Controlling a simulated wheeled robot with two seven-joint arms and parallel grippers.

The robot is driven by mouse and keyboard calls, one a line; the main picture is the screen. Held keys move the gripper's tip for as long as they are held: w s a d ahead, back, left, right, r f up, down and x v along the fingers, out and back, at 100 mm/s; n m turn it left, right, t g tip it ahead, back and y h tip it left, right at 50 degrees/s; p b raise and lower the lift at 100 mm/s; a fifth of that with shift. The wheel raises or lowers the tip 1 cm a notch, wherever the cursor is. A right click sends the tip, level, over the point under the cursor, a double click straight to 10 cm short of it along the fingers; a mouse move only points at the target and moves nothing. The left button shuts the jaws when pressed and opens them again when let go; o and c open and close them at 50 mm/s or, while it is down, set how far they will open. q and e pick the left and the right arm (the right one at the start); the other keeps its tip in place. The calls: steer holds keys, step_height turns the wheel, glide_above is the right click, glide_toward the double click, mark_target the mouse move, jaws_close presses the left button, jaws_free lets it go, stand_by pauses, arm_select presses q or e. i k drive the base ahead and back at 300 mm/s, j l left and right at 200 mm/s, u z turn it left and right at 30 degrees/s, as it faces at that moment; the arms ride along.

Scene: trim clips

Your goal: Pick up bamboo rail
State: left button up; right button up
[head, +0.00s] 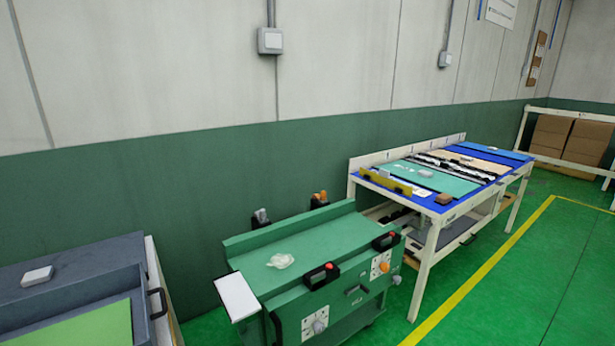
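A long tan strip (460,162) lies flat across the blue-topped table (437,206) at the right. It could be the bamboo rail, but it is too small to be sure. A yellow bar (386,182) stands along the table's near left end. Black-and-white strips (447,165) lie between the tan strip and a teal sheet (432,178). Neither of my grippers is in view.
A green workstation (310,250) with red-buttoned black boxes stands between the table and a grey bench (80,290) at the left. Green floor (530,270) is clear right of the table, with a yellow line. Cardboard boxes (568,138) sit on a far rack.

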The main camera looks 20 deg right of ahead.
mark_target(443, 167)
steer(key=i+l+z, duration=0.15)
steer(key=l+z, duration=0.3)
steer(key=i+l+z, duration=0.2)
steer(key=l+z, duration=0.25)
steer(key=i+l+z, duration=0.25)
steer(key=z, duration=0.2)
steer(key=i+l+z, duration=0.2)
steer(key=z, duration=0.3)
steer(key=i+l+z, duration=0.1)
steer(key=i+z, duration=0.3)
steer(key=i, duration=1.05)
steer(key=i+l+u, duration=0.15)
steer(key=i+u, duration=0.2)
steer(key=i, duration=0.2)
steer(key=i+l+u, duration=0.4)
steer(key=i, duration=0.15)
steer(key=i+l+u, duration=0.35)
steer(key=i, duration=0.15)
